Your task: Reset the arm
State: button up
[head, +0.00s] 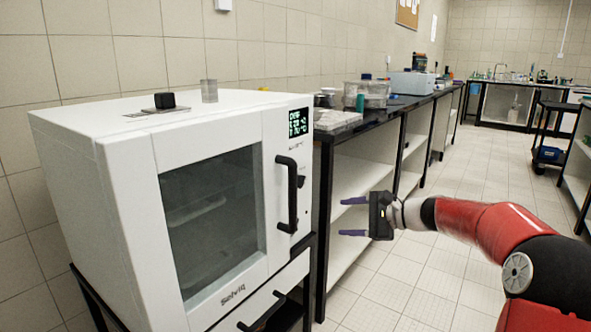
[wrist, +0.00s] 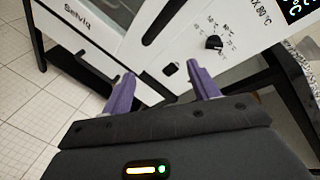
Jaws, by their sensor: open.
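The oven (head: 120,200) has a closed glass door with a black vertical handle (head: 287,194) and a lit display (head: 298,122).
A dark-topped bench (head: 400,104) with white shelves runs back beside the oven and carries boxes and bottles. A metal cylinder (head: 209,91) and a black knob-like piece (head: 165,101) are on the oven's top. A black cart (head: 553,135) stands far right. The tiled aisle floor (head: 470,190) is clear.

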jog(key=s+a+f+n+g+h, duration=0.1)
jog(key=s+a+n+h, duration=0.2)
jog(key=s, duration=0.5)
jog(key=s+a+f+n+g+h, duration=0.1)
jog(key=s+a+n+g+h, duration=0.15)
jog(key=s, duration=0.45)
jog(key=s+d+f+n+t+h, duration=0.1)
jog(key=s+d+n+h, duration=0.2)
jog(key=s, duration=0.9)
jog(key=s+d+f+n+t+h, duration=0.1)
jog(key=s+d+n+h, duration=0.3)
jog(key=s, duration=0.8)
jog(key=shift+f+n, duration=0.55)
jog(key=shift+f, duration=0.15)
